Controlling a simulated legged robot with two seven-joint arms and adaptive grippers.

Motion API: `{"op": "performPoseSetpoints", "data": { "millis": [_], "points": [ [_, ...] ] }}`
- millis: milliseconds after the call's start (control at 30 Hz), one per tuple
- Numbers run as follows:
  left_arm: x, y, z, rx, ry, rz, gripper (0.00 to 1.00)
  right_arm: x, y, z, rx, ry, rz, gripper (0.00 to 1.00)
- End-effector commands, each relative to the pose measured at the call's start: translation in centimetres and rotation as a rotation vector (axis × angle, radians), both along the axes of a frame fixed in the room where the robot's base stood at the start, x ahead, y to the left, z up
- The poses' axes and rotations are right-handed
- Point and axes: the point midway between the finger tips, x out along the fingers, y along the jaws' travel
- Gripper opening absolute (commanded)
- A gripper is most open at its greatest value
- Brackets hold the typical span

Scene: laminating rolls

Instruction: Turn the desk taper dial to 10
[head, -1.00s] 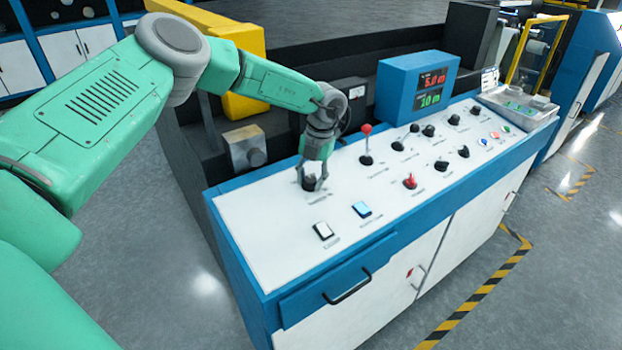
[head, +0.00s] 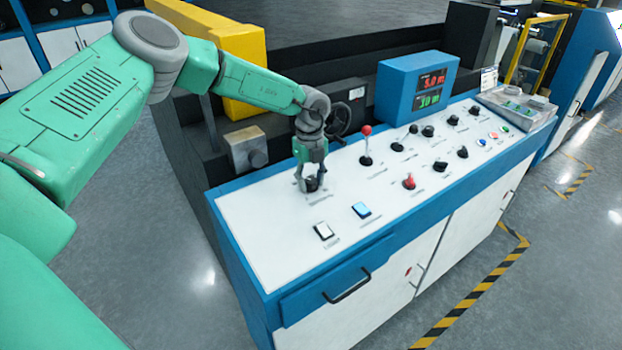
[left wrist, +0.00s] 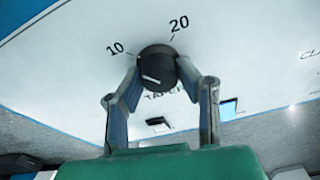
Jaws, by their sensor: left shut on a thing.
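The black taper dial (head: 311,184) is at the left end of the white panel top, and it also shows in the left wrist view (left wrist: 157,65). Printed marks 10 and 20 stand around it, with 10 at its upper left and 20 at its upper right. A white line on the dial lies on its lower left part; which mark it matches is not clear. My left gripper (left wrist: 155,75) points down at the panel and is shut on the dial, one finger on each side. It also shows in the head view (head: 309,181). My right gripper is not in view.
A red-tipped lever (head: 366,146), a red switch (head: 408,181) and several black knobs stand to the right. A white button (head: 324,231) and a blue button (head: 361,209) lie in front. A blue display (head: 416,87) with red and green digits stands behind.

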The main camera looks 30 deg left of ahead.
Motion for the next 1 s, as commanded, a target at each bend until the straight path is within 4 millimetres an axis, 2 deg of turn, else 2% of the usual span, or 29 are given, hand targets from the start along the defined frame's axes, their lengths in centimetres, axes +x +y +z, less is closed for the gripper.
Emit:
{"op": "performPoseSetpoints", "data": {
  "millis": [33, 367, 767, 800, 833, 867, 1000],
  "points": [
    [-0.46, -0.15, -0.6, -0.003, 0.009, 0.018, 0.01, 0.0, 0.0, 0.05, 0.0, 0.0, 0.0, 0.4],
    [-0.46, -0.23, -0.68, -0.007, -0.003, 0.098, 0.01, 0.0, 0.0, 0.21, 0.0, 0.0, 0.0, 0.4],
    [-0.45, -0.25, -0.69, -0.006, -0.004, 0.103, 0.01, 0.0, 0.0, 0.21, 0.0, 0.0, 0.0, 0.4],
    [-0.45, -0.26, -0.69, -0.006, -0.004, 0.103, 0.33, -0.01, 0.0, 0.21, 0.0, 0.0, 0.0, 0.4],
    [-0.45, -0.26, -0.69, -0.006, -0.004, 0.103, 0.43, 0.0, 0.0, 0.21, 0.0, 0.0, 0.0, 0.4],
    [-0.45, -0.25, -0.69, -0.006, -0.004, 0.103, 0.5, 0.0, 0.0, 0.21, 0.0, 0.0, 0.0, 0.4],
    [-0.37, -0.17, -0.5, -0.006, -0.008, 0.105, 0.5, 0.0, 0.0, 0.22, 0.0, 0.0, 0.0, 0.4]
  ]
}}
